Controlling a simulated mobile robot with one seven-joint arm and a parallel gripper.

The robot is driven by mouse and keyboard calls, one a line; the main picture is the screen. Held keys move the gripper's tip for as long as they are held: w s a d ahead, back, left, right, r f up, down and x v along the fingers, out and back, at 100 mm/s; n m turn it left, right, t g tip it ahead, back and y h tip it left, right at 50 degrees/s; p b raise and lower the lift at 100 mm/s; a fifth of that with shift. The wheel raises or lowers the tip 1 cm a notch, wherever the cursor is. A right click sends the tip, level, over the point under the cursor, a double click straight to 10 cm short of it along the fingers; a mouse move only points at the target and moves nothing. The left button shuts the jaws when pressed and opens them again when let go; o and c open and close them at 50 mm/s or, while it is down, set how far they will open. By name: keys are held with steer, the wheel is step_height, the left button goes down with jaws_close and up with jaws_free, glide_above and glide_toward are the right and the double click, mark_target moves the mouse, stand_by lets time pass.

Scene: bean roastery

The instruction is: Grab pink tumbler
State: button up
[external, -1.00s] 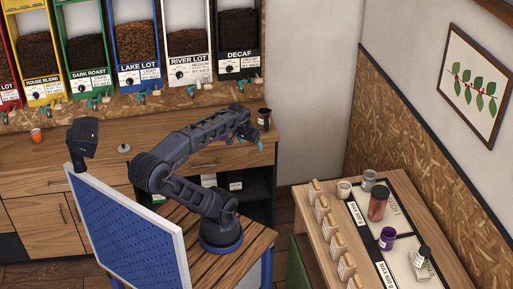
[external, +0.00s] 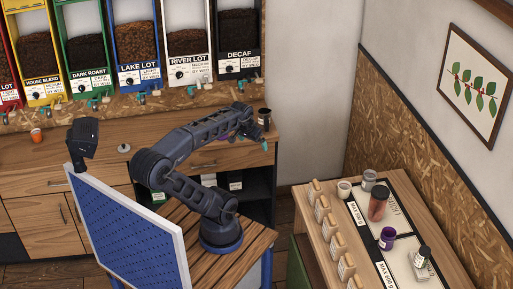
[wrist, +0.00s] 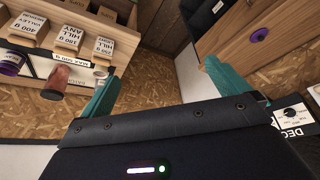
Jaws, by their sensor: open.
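The pink tumbler (external: 377,206), a reddish-pink cylinder with a dark lid, stands upright on the right-hand table in the external view. It also shows at the left of the wrist view (wrist: 59,77), beyond my left finger. My gripper (external: 247,126) is over the back counter in the external view, well to the left of the tumbler and apart from it. In the wrist view my gripper (wrist: 165,85) has its two teal fingers wide apart with nothing between them.
Around the tumbler are a white cup (external: 344,190), a grey container (external: 369,178), a purple container (external: 387,238) and a clear jar (external: 421,256). Several small bags line the table's left edge.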

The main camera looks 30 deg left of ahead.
steer(key=w+d+r+m, duration=0.1)
steer(key=w+d+m, duration=0.3)
steer(key=w+d, duration=0.5)
steer(key=m+g+h, duration=0.4)
steer(key=m, duration=0.7)
glide_toward(380, 191)
step_height(380, 191, down, 2)
steer(key=shift+w+a+f, duration=0.1)
steer(key=shift+w+a, duration=0.05)
steer(key=shift+a, duration=0.05)
steer(key=shift+d+f, duration=0.25)
steer(key=shift+d, duration=0.2)
steer(key=x, duration=1)
steer(key=shift+w+d+f, duration=0.15)
steer(key=shift+d, duration=0.1)
steer(key=c, duration=1.5)
